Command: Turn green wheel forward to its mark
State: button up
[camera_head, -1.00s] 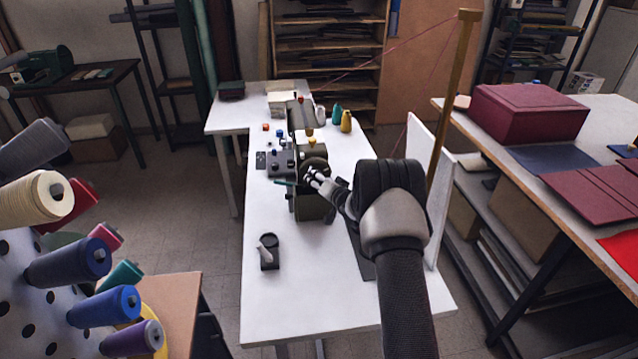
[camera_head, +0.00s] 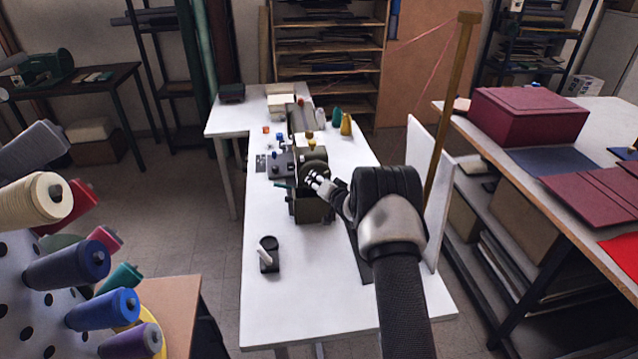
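A dark olive-green sewing machine (camera_head: 312,208) stands on the white table. A dark round wheel (camera_head: 314,168) shows at its near end, partly covered by my gripper; its green colour is hard to make out at this size. My gripper (camera_head: 316,181) reaches in from the right, with its fingers at the lower front of the wheel. I cannot tell whether the fingers touch or grip the rim. No mark on the wheel can be made out.
A small black holder with a white piece (camera_head: 268,256) stands at the table's near left. Small bottles (camera_head: 346,124) stand behind the machine. A white upright panel (camera_head: 418,150) and a wooden post (camera_head: 452,100) rise at right. The table's front is mostly clear.

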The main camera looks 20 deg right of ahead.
jog(key=shift+c, duration=1.1)
jog(key=shift+b, duration=0.35)
